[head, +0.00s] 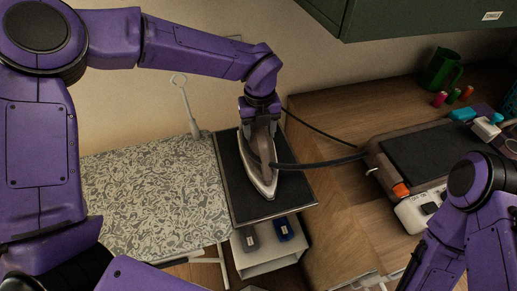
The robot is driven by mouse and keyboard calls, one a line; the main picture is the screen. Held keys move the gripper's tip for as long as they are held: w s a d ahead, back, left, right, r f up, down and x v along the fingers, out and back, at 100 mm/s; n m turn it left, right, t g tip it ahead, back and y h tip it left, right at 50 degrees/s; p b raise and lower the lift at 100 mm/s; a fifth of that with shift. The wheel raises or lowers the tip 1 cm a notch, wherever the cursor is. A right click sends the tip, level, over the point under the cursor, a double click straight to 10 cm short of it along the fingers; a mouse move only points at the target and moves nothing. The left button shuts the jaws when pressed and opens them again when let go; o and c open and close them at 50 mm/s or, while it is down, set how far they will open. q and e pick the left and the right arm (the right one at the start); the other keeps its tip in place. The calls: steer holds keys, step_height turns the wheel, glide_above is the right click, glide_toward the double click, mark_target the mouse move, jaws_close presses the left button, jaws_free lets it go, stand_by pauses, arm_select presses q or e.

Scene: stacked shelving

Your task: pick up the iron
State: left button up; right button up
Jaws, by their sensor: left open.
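The iron (266,187) sits on a dark rest pad (236,198) with its tip toward the bottom of the picture. Its metal soleplate edge shows, and a thick dark cord (320,163) runs from it to the right. My left gripper (261,130) points down from above at the iron's upper part, around its handle area. The jaws are open. The wrist hides the handle's far end, so I cannot tell whether the fingers touch it. My right arm shows at the lower right, but its gripper is out of view.
A patterned ironing board (150,195) lies left of the pad. A brown and dark base unit (425,155) stands on the wooden counter (330,190) at right, with a green mug (440,70) behind. A green cabinet (420,15) hangs above. Small dark items sit on a shelf (262,262) below.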

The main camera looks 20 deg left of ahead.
arm_select(q)
steer(key=shift+s+a, duration=0.1)
steer(key=shift+s, duration=0.1)
steer(key=shift+w, duration=0.1)
jaws_close()
stand_by(1.1)
